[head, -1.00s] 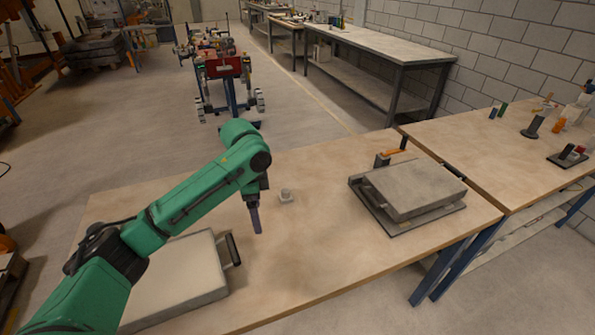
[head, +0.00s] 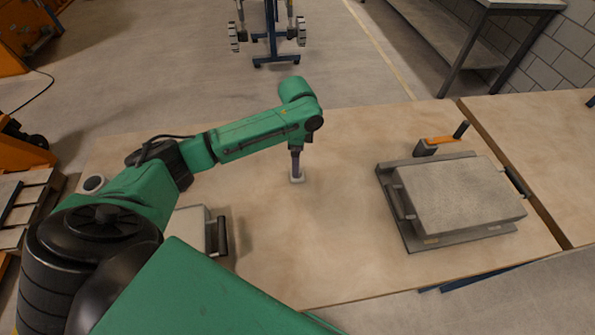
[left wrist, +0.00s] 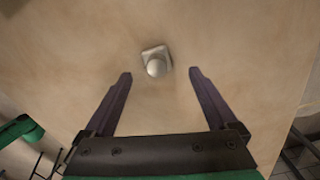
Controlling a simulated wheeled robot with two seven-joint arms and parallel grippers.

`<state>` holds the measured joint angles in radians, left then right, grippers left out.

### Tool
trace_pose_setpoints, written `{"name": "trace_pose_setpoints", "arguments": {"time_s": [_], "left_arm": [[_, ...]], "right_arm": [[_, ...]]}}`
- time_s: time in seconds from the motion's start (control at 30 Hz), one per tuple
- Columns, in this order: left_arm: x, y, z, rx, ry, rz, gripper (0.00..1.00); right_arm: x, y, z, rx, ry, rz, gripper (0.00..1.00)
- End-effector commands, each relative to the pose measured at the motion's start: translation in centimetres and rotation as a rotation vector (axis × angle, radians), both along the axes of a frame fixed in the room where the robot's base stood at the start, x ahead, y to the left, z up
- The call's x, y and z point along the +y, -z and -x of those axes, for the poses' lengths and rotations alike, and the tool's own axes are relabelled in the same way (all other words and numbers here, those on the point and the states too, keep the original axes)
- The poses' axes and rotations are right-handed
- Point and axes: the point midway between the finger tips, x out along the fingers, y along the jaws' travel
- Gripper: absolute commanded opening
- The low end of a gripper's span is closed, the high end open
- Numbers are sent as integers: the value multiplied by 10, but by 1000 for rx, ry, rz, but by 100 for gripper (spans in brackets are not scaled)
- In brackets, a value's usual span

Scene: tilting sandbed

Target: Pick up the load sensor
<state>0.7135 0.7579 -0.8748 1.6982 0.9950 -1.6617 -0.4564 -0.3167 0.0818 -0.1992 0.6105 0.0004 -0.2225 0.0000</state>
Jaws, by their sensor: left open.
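The load sensor (head: 298,179) is a small pale block with a square base, standing on the wooden table. In the left wrist view the load sensor (left wrist: 156,65) shows a rounded silvery top on its square base, near the upper middle. My left gripper (head: 296,165) points down over it and hides part of it in the head view. In the left wrist view my left gripper (left wrist: 161,73) is open, with the sensor in line with the gap at its fingertips. I cannot tell whether the fingers are low enough to flank it. My right gripper is not in view.
A grey sandbed slab (head: 458,195) rests on a dark base at the right, with an orange-and-black clamp-like part (head: 437,143) behind it. A pale slab (head: 187,230) with a black handle lies at the left, partly behind my arm. The table around the sensor is clear.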

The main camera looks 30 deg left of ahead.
Motion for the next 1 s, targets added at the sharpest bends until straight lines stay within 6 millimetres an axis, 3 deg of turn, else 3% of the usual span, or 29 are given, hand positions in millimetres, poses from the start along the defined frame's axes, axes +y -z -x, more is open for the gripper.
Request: {"name": "trace_pose_setpoints", "arguments": {"time_s": [0.2, 0.3, 0.47, 0.57, 0.7, 0.73, 1.0], "left_arm": [[-2, 38, 6, 2, 0, 0, 92], [-2, 48, 6, 0, 2, -1, 92], [-2, 50, 6, -1, 2, 0, 92], [-2, 49, 6, -1, 1, 0, 61], [-2, 49, 5, -1, 1, 0, 8], [-2, 49, 5, -1, 1, 0, 0], [-2, 48, 5, -2, 1, -1, 0]], "right_arm": [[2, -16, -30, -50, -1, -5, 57], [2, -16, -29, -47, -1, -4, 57], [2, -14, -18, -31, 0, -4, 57], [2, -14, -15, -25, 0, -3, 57], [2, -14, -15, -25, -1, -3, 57], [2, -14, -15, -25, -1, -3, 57], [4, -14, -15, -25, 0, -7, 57]]}}
